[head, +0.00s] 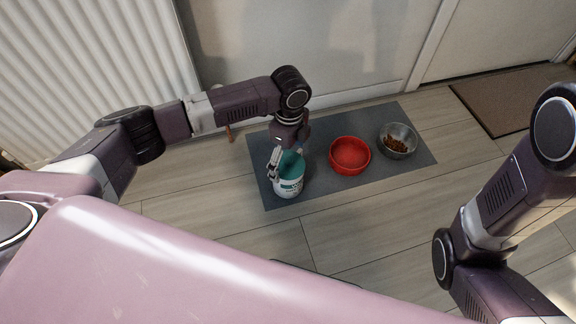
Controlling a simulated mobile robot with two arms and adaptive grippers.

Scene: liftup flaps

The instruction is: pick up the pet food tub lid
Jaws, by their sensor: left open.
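The pet food tub (289,188) is white with green print and stands on a grey mat on the floor. Its teal lid (291,164) is on top, partly hidden by my left gripper (285,165). The left gripper points down right over the lid, with its fingers apart near the tub's rim. I cannot tell whether the fingers touch the lid. My right arm comes in at the right, but its gripper is outside the picture.
A red bowl (349,156) and a metal bowl (391,147) with brown kibble stand on the grey mat (330,193) right of the tub. A white radiator (95,60) and wall are behind. A brown doormat (505,97) lies at the far right. The wooden floor in front is clear.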

